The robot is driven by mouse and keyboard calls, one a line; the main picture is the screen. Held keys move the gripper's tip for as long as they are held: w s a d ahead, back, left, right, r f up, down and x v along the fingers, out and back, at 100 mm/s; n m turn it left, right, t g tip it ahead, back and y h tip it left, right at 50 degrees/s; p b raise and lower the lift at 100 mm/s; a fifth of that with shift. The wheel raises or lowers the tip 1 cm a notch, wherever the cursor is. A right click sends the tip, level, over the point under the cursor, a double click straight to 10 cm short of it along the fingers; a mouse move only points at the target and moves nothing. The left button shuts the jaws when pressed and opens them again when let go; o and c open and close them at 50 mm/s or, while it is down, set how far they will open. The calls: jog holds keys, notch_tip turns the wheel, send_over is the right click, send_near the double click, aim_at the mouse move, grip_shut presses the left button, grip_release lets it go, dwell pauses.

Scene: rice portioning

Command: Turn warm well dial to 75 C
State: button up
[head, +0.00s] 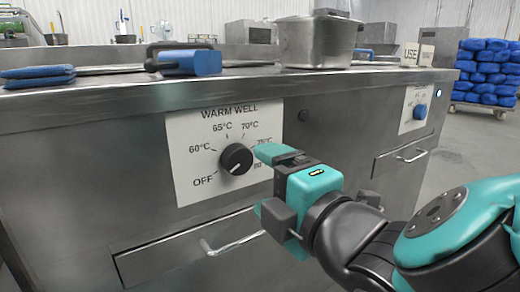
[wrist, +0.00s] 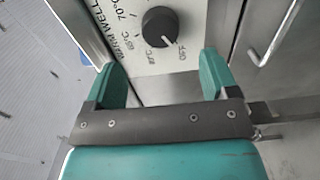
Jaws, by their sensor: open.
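The black warm well dial (head: 237,159) is on a white label plate (head: 187,135) on the steel counter's front. The plate is marked OFF, 60, 65, 70, 75 and 80 °C. The dial's white mark appears to point toward OFF at the lower left. My gripper (head: 264,181) is open and empty, just right of the dial, its upper finger covering part of the 75 and 80 marks. In the wrist view the dial (wrist: 159,27) lies beyond and between the open fingers (wrist: 160,68), not gripped.
A drawer with a bar handle (head: 234,243) is below the dial. A second plate with a blue dial (head: 420,111) is to the right. A steel pan (head: 317,42), a blue-bodied item (head: 190,63) and blue cloths (head: 38,75) sit on the counter top.

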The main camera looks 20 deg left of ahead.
aim_at(241, 163)
jog(key=b+x, duration=0.1)
jog(key=x, duration=0.6)
jog(key=shift+w+a, duration=0.2)
jog(key=shift+w, duration=0.05)
jog(key=c, duration=0.9)
